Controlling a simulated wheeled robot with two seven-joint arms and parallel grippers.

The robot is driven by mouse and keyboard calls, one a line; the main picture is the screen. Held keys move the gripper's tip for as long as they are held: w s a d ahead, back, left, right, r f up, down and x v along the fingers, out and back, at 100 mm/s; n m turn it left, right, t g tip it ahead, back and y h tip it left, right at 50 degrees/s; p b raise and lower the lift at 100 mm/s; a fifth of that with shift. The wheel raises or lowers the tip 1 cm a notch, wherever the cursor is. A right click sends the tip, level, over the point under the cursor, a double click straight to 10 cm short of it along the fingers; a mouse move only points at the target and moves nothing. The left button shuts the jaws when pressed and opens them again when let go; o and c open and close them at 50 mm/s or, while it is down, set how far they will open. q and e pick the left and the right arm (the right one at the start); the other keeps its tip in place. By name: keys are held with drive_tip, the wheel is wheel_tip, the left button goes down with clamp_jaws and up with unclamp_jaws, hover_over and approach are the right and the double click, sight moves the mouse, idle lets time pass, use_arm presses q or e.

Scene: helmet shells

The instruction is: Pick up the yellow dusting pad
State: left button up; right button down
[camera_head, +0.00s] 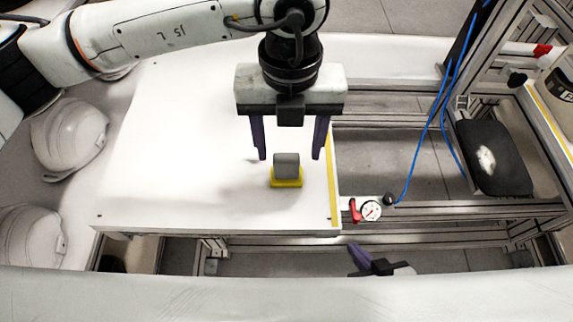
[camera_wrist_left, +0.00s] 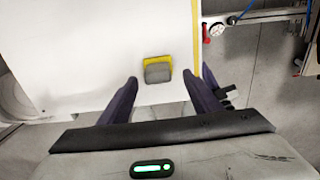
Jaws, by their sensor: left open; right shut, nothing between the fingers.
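The yellow dusting pad (camera_head: 286,182) lies on the white table (camera_head: 190,190) near its right edge, with a grey block-like grip (camera_head: 286,164) on top. It also shows in the left wrist view (camera_wrist_left: 168,61), beyond the fingertips and roughly between their lines. My left gripper (camera_head: 290,158) is open and empty above and around the pad's position, its two purple fingers apart on either side; I see no contact. My right gripper (camera_head: 360,256) shows only partly, low in the head view beyond the table's front edge, its purple fingers shut and empty.
White helmet shells (camera_head: 70,135) stand at the left. A yellow strip (camera_head: 333,180) runs along the table's right edge. A gauge (camera_head: 371,210) with a red lever (camera_head: 354,210) and blue hose sits on the metal frame at right. The table's left part is clear.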

sight(286, 157)
use_arm(q)
drive_tip(key=f, duration=0.4)
drive_tip(key=shift+a+f+p, duration=0.2)
drive_tip(key=shift+f+p, duration=0.05)
drive_tip(key=shift+p, duration=0.1)
drive_tip(key=shift+c, duration=0.2)
drive_tip(key=c, duration=1.2)
drive_tip(key=shift+r, duration=0.1)
wheel_tip(286, 157, up, 10)
drive_tip(key=shift+b, duration=0.5)
